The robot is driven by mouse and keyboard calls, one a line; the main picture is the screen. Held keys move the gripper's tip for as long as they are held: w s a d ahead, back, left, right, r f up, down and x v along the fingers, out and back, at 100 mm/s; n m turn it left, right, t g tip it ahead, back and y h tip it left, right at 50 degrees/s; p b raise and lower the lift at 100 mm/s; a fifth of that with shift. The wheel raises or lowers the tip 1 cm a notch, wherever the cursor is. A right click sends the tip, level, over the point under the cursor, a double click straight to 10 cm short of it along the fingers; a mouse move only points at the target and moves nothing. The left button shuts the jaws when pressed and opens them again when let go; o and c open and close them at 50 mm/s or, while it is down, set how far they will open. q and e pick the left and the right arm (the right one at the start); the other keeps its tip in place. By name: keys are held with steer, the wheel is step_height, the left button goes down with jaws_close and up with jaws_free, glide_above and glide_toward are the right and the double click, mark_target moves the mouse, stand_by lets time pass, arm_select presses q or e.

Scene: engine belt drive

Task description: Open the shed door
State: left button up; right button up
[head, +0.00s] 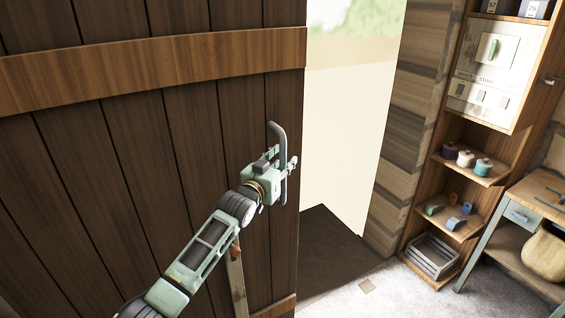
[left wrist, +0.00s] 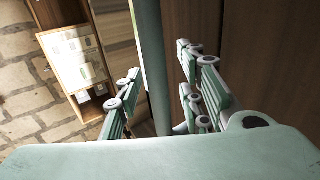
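The shed door (head: 120,140) is dark vertical planks with lighter cross boards, filling the left of the head view. It stands ajar, with a bright gap along its right edge. Its green-grey bar handle (head: 283,165) is upright near that edge. My left gripper (head: 287,166) is at the handle. In the left wrist view the handle (left wrist: 151,60) passes between the fingers of my left gripper (left wrist: 160,85), which stand apart with a gap visible beside the bar. The fingers' far sides are partly hidden. My right gripper is in neither view.
The doorway (head: 345,130) is bright and clear, with a dark mat-like patch (head: 325,245) at its foot. A log wall (head: 405,130) borders it. Right of that stand a wooden shelf unit (head: 455,190) with pots, a crate (head: 432,256) and a workbench (head: 530,190).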

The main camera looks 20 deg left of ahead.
arm_select(q)
steer(key=s, duration=1.2)
steer(key=shift+a, duration=0.4)
